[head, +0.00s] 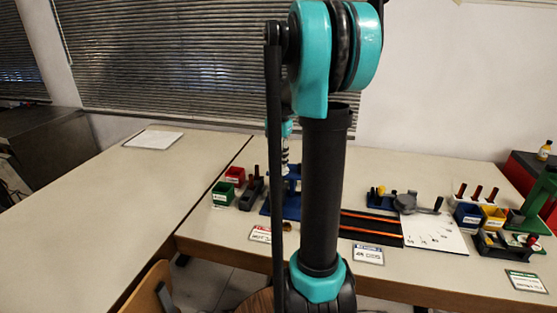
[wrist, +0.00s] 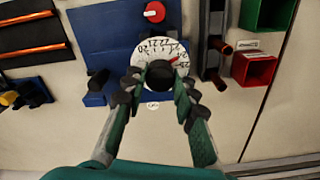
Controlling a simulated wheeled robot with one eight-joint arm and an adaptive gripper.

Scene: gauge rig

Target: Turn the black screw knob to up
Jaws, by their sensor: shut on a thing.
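The black screw knob (wrist: 160,75) sits at the centre of a white numbered dial (wrist: 150,48) in the wrist view. A small red mark shows at the dial's upper right. The dial is on a blue rig (wrist: 98,40), which shows partly in the head view (head: 267,207). My gripper (wrist: 159,88) has one finger on each side of the knob and is shut on it. The fingers cover parts of the dial's left and right edges. In the head view my arm hides the knob and most of the gripper.
A red round knob (wrist: 154,12) is on the same blue rig. A dark block with pegs (wrist: 213,45), a red bin (wrist: 256,69) and a green bin (wrist: 266,13) stand to the right in the wrist view. Orange-striped rails (wrist: 30,34) lie left. The left table (head: 110,205) is mostly clear.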

